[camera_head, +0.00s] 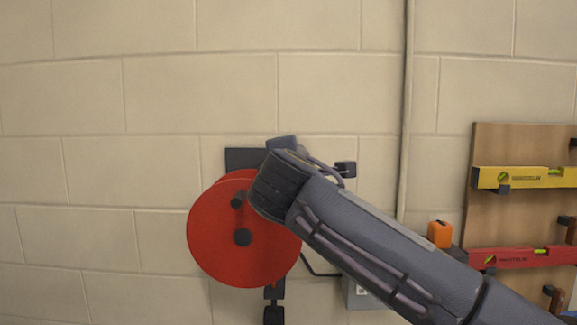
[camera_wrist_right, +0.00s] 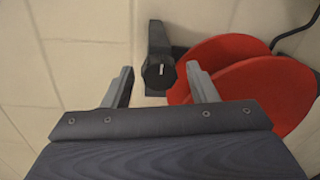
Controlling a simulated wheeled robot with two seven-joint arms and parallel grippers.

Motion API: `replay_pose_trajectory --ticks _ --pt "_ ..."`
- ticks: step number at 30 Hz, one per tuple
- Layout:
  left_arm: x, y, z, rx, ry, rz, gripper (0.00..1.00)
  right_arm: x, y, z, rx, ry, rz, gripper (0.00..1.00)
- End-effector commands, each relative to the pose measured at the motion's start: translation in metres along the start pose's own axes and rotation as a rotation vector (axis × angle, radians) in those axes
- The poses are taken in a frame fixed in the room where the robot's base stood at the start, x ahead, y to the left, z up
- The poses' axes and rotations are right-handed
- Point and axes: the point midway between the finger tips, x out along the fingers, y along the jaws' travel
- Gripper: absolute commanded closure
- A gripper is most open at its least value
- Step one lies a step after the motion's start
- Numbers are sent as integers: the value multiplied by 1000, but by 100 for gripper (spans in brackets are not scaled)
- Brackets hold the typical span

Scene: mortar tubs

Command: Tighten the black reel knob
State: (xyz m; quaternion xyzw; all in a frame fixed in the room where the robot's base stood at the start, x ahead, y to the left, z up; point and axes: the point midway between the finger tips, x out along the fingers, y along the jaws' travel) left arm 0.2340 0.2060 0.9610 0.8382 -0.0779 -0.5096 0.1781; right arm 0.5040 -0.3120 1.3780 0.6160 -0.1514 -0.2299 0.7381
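The red reel (camera_head: 235,260) is mounted on the wall, with dark round parts on its face. In the right wrist view, the red reel (camera_wrist_right: 240,60) is at the right and a black knob (camera_wrist_right: 158,76) with a short white mark on its face stands beside it. My right gripper (camera_wrist_right: 160,68) is open, with one finger on each side of the knob. A gap shows on both sides, and the fingers do not appear to touch it. In the head view, my right arm covers the reel's upper right, and I cannot make out the knob there. My left gripper is in neither view.
A dark mounting plate (camera_head: 240,158) shows behind the reel's top. A vertical pipe (camera_head: 405,110) runs down the block wall. To the right, a wooden board (camera_head: 500,145) carries a yellow level (camera_head: 525,178) and a red level (camera_head: 520,257). An orange object (camera_head: 439,234) stands left of it.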

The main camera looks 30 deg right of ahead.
Motion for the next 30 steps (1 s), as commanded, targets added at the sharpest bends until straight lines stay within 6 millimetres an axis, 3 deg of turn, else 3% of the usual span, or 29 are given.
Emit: replay_pose_trajectory --ticks 11,22,30 --pt "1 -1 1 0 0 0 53 -6 0 0 1 2 2 45" --pt "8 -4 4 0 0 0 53 -65 0 0 0 3 3 45" --pt "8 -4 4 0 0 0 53 -79 0 0 0 0 1 45"
